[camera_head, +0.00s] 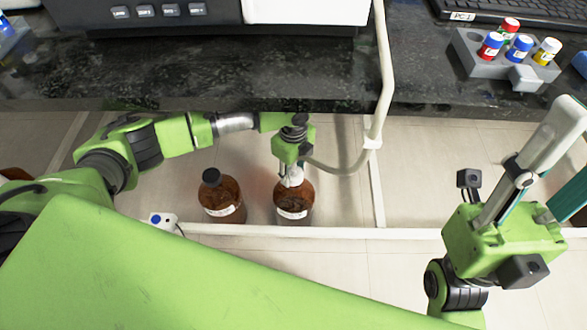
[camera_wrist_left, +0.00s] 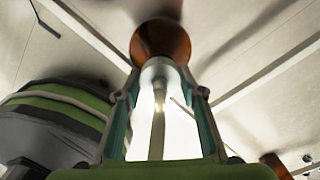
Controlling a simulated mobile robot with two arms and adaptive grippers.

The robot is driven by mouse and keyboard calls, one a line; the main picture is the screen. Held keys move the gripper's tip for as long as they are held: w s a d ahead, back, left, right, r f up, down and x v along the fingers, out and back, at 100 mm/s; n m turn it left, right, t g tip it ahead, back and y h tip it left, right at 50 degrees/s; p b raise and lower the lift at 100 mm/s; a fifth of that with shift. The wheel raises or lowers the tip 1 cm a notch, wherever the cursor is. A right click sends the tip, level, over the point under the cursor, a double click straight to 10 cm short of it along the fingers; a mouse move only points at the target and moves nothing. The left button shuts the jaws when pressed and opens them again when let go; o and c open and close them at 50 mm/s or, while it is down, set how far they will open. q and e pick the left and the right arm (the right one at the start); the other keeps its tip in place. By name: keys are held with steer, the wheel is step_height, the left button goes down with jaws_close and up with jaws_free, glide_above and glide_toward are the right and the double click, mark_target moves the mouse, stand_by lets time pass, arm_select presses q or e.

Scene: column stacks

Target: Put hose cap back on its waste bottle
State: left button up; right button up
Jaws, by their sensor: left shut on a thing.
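My left gripper (camera_head: 291,170) is over the right-hand brown waste bottle (camera_head: 293,210), which stands upright on the floor. It is shut on the whitish hose cap (camera_wrist_left: 160,72), which also shows in the head view (camera_head: 292,181). In the left wrist view, the teal-padded fingers of my left gripper (camera_wrist_left: 161,98) flank the cap, and the brown bottle (camera_wrist_left: 160,42) is just beyond it. The cap is at the bottle's mouth; I cannot tell whether it is seated. My right gripper (camera_head: 555,155) is at the right, its fingers apart, with nothing seen between them.
A second brown bottle (camera_head: 220,198) with a black cap stands left of the waste bottle. A pale hose (camera_head: 384,70) hangs from the bench and curves toward my left gripper. The dark bench edge (camera_head: 200,95) lies behind. A rack (camera_head: 505,62) holds several colored vials.

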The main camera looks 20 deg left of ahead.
arm_select(q)
steer(key=shift+f+p, duration=0.35)
steer(key=shift+f, duration=0.55)
stand_by(1.1)
steer(key=o, duration=1.1)
steer(key=shift+o, duration=0.2)
step_height(320, 180, up, 12)
stand_by(0.5)
